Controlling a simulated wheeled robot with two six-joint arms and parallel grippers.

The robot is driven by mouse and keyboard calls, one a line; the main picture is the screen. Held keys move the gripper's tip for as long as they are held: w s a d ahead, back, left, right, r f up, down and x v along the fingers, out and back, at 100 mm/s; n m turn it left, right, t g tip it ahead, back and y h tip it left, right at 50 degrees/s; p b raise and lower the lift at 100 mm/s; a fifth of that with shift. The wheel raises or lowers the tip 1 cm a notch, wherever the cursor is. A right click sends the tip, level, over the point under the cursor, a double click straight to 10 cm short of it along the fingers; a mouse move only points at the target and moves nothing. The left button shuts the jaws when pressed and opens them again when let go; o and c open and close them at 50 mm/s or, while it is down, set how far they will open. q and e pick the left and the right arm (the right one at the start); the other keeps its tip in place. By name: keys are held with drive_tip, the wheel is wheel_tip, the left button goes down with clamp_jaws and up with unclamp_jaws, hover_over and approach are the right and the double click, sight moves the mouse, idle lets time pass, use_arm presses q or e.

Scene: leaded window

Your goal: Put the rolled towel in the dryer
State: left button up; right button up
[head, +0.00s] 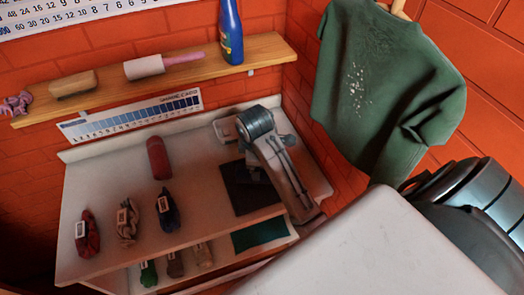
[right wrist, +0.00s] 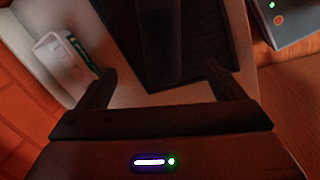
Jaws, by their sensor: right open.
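The likely rolled towel is a red cylinder (head: 158,158) lying on the pale worktop (head: 105,185). My right arm reaches over the worktop's right part, to the right of the red roll and apart from it. My right gripper (right wrist: 160,82) is open in the right wrist view, with its two dark fingers apart. A dark, shadowed upright shape (right wrist: 166,40) shows between and beyond the fingers; I cannot tell what it is. A dark mat (head: 245,190) lies below the arm. I cannot identify the dryer for certain. My left gripper is not in view.
Twisted skeins, red (head: 87,232), beige (head: 127,222) and navy (head: 167,210), lie along the worktop's front. A wooden shelf (head: 110,90) holds a blue bottle (head: 230,32). A green sweater (head: 380,90) hangs at right. A grey device (right wrist: 290,20) with lights is at the wrist view's upper right.

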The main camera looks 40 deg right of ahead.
drive_tip(key=shift+b+x, duration=0.5)
drive_tip(key=shift+x, duration=0.55)
drive_tip(key=shift+d+f, duration=0.1)
drive_tip(key=shift+f, duration=0.35)
drive_tip(key=shift+p+x, duration=0.55)
drive_tip(key=shift+x, duration=0.5)
drive_tip(key=shift+w+d+f+p, duration=0.1)
drive_tip(key=shift+f+p, duration=0.25)
drive_tip(key=p+x, duration=0.1)
drive_tip(key=x, duration=0.2)
drive_tip(key=shift+f+p, duration=0.3)
drive_tip(key=shift+p, duration=0.05)
drive_tip(key=shift+w+d+f, duration=0.1)
drive_tip(key=shift+f, duration=0.35)
drive_tip(key=c, duration=1.1)
